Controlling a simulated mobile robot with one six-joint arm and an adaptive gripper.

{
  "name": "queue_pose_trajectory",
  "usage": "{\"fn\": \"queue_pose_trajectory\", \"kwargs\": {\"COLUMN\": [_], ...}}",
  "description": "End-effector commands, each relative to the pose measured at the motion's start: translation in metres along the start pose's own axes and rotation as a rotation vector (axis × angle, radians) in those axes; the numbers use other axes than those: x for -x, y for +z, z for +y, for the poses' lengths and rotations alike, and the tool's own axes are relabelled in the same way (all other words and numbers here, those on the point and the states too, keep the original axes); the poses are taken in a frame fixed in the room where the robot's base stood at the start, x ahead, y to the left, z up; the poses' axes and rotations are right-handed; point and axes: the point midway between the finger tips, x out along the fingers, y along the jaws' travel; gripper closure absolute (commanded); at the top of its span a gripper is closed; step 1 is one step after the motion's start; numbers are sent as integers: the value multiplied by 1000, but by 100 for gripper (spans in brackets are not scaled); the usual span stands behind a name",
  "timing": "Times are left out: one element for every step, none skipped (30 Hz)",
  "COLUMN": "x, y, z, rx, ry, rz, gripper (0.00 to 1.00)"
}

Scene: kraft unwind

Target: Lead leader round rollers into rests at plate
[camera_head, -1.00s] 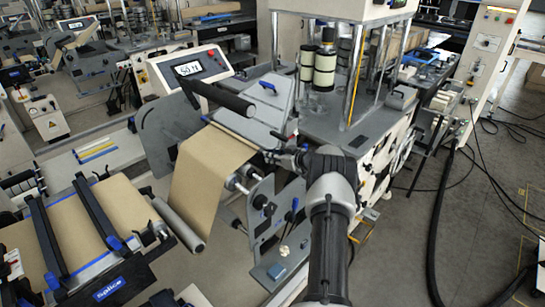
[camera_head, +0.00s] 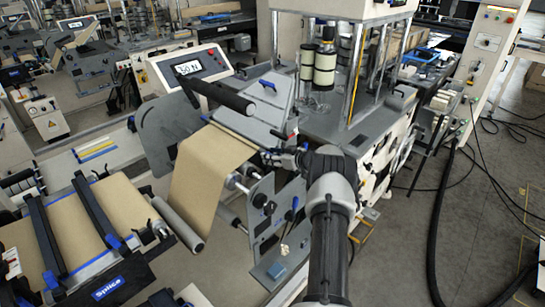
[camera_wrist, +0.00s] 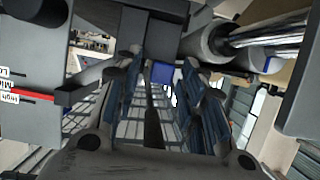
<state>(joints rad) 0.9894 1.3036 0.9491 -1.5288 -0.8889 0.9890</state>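The brown kraft leader (camera_head: 208,172) hangs as a wide sheet in the middle of the head view. Its top edge lies along a thin bar at the front edge of the grey plate (camera_head: 248,122), and its lower part drops past the grey side frame. My gripper (camera_head: 284,154) is at the right end of that top edge, close to or touching it. In the wrist view my gripper's two fingers (camera_wrist: 160,84) stand apart, with a dark narrow bar and a small blue part (camera_wrist: 162,72) between or beyond them. Contact at the fingertips is unclear.
A black roller (camera_head: 217,97) sits above the leader. A grey roller (camera_head: 178,222) lies at its lower left, beside the splice table (camera_head: 110,288). A tension display (camera_head: 188,69) stands behind. Posts and white rolls (camera_head: 325,69) stand behind right.

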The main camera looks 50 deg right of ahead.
Motion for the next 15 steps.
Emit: {"fn": "queue_pose_trajectory", "kwargs": {"x": [0, 0, 0, 0, 0, 0, 0, 0, 1, 3, 5, 9, 12, 17, 24], "y": [0, 0, 0, 0, 0, 0, 0, 0, 0, 0, 0, 0, 0, -1, 0], "z": [0, 0, 0, 0, 0, 0, 0, 0, 0, 0, 1, 1, 1, 2, 2], "rx": [0, 0, 0, 0, 0, 0, 0, 0, 0, -1, -2, -2, -2, -1, -3], "ry": [0, 0, 0, 0, 0, 0, 0, 0, 0, 1, 1, 2, 2, 3, 3], "rz": [0, 0, 1, 1, 1, 1, 0, 0, 0, 0, -1, -1, -1, -1, -1], "gripper": [60, 60, 60, 60, 60, 60, 60, 60, 60, 60, 60, 60, 60, 60, 60]}}
